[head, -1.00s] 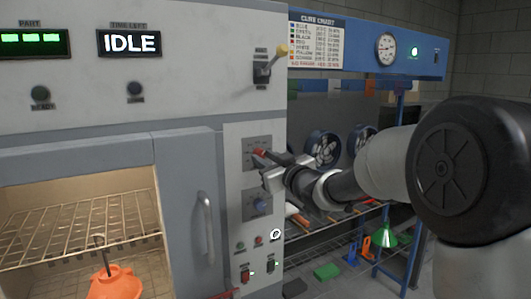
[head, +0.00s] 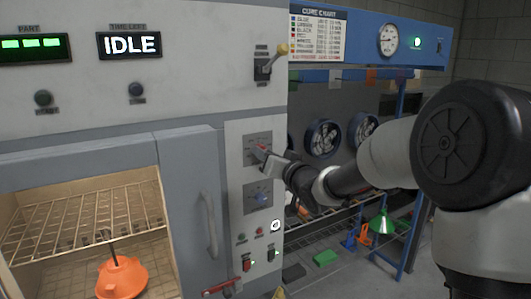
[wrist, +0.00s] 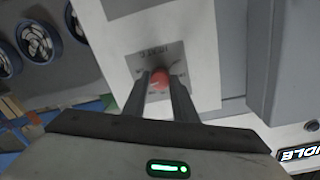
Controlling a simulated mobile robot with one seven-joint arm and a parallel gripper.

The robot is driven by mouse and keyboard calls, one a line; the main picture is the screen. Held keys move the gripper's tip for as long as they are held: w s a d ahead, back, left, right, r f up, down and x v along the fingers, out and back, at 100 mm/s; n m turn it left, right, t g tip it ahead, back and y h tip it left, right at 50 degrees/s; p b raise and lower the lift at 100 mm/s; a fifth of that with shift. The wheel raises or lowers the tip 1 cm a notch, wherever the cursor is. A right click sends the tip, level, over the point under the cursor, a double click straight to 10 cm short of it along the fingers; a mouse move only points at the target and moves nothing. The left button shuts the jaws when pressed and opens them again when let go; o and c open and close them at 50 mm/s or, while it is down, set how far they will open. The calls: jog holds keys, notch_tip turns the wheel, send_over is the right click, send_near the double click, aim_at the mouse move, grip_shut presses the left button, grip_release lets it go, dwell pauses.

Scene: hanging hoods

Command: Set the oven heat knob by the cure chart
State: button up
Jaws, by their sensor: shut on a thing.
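The red oven heat knob (wrist: 159,80) sits on a grey dial plate on the oven's control panel. In the wrist view it lies between the fingertips of my gripper (wrist: 160,78), which is shut on it. In the head view my gripper (head: 266,154) reaches the upper dial from the right and hides much of the knob. The dial's markings are too small to read. The cure chart (head: 318,36) hangs on the blue hood at the upper right, with rows of colour names and small figures. The oven display (head: 129,44) reads IDLE.
A blue knob (head: 259,197) sits just below the red one. A yellow-tipped lever (head: 277,52) is above. The oven door (head: 190,215) is beside an open chamber with a wire rack (head: 85,215) and an orange hood (head: 122,279). Fans (head: 323,138) are behind my arm.

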jog(key=shift+f, duration=0.1)
dwell(0.3)
jog(key=o, duration=1)
jog(key=shift+o, duration=0.2)
jog(key=v, duration=1.7)
jog(key=shift+s, duration=0.2)
jog(key=shift+d, duration=0.2)
